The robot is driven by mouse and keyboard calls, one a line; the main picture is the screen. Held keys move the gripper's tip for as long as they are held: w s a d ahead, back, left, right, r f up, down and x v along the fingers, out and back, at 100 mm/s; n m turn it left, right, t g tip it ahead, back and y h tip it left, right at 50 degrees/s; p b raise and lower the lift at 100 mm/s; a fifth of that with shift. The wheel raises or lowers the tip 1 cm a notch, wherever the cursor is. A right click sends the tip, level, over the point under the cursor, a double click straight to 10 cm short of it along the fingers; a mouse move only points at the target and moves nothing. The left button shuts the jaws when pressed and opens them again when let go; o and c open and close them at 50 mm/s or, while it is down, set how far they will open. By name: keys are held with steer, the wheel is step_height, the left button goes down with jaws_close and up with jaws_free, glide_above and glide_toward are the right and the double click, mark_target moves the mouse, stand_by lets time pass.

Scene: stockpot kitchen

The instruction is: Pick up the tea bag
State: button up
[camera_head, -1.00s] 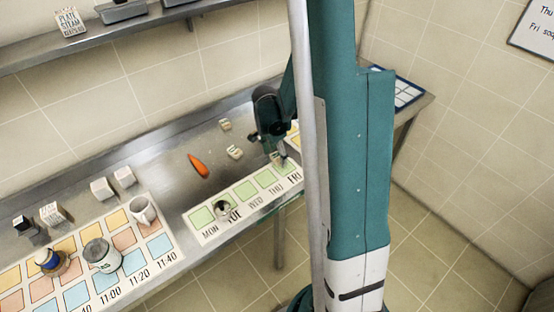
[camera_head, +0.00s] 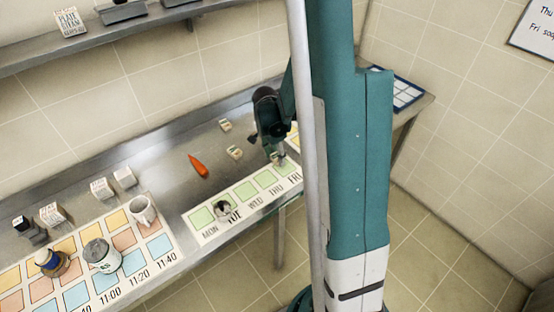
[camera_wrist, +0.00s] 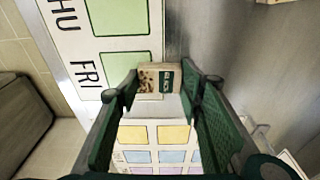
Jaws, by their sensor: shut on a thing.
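My gripper (camera_wrist: 160,84) shows its two green fingers in the wrist view, shut on a small pale packet with a brown picture and a dark green label. I take this packet to be the tea bag (camera_wrist: 158,68). It sits between the fingertips, with a white surface below it. In the head view my gripper (camera_head: 277,159) is low over the right end of the weekday strip, near THU and FRI. The held thing is small and partly hidden there.
The weekday strip (camera_head: 218,231) with green squares lies along the bench's front edge, a small dark-and-white item (camera_head: 223,210) on it. A mug (camera_head: 143,211) and jar (camera_head: 101,255) stand further left.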

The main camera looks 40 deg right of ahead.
mark_target(276, 157)
steer(key=shift+r, duration=0.1)
step_height(276, 157, up, 10)
steer(key=shift+p, duration=0.45)
stand_by(0.6)
stand_by(1.0)
